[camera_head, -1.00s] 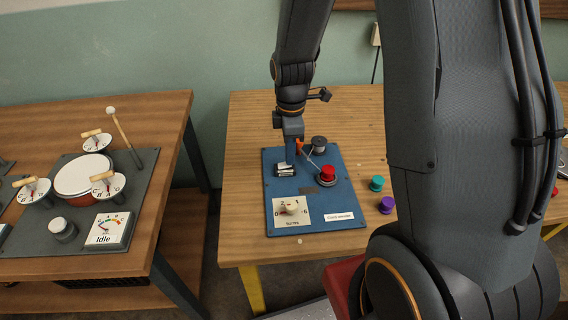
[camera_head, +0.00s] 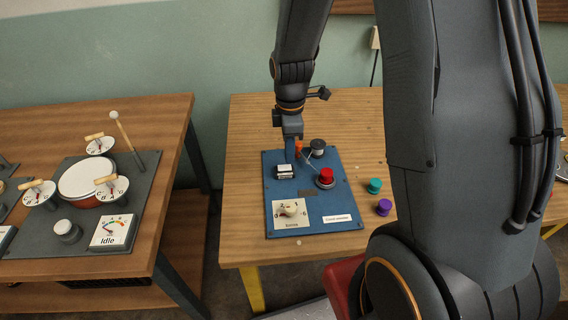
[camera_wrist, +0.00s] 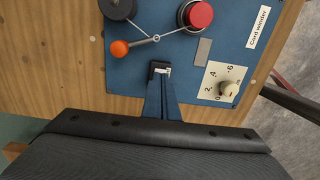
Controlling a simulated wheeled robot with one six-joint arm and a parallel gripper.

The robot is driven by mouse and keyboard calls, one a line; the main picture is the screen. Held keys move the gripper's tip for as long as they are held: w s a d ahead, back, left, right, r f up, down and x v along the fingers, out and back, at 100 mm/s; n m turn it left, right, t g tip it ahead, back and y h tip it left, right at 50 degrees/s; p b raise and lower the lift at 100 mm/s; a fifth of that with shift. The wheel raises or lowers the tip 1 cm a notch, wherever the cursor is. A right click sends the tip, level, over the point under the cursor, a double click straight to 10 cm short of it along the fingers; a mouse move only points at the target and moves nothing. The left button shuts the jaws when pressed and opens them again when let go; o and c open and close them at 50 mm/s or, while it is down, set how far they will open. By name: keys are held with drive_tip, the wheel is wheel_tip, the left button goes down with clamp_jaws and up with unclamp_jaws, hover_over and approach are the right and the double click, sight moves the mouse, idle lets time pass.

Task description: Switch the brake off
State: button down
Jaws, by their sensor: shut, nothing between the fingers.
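The blue cord winder panel (camera_head: 330,208) lies on the right table. A small black and white switch (camera_head: 284,171) sits at its left side; its marking is too small to read, so I cannot tell its setting. In the wrist view the switch (camera_wrist: 159,67) is partly hidden by my fingertips. My gripper (camera_head: 290,158) is shut and empty, pointing down right at the switch's far edge. Its blue fingers (camera_wrist: 160,82) also show in the wrist view. I cannot tell whether they touch the switch.
A dial (camera_head: 290,210) is at the panel's front. Teal (camera_head: 374,186) and purple (camera_head: 384,207) spools stand right of the panel.

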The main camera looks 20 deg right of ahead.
sight(289, 167)
wheel_tip(289, 167, up, 5)
drive_tip(key=p, duration=0.3)
drive_tip(key=shift+f, duration=0.2)
idle(0.4)
drive_tip(key=s+r+m+t+b, duration=0.1)
drive_tip(key=s+r+m, duration=0.6)
drive_tip(key=s+m, duration=0.6)
drive_tip(key=shift+m, duration=1.4)
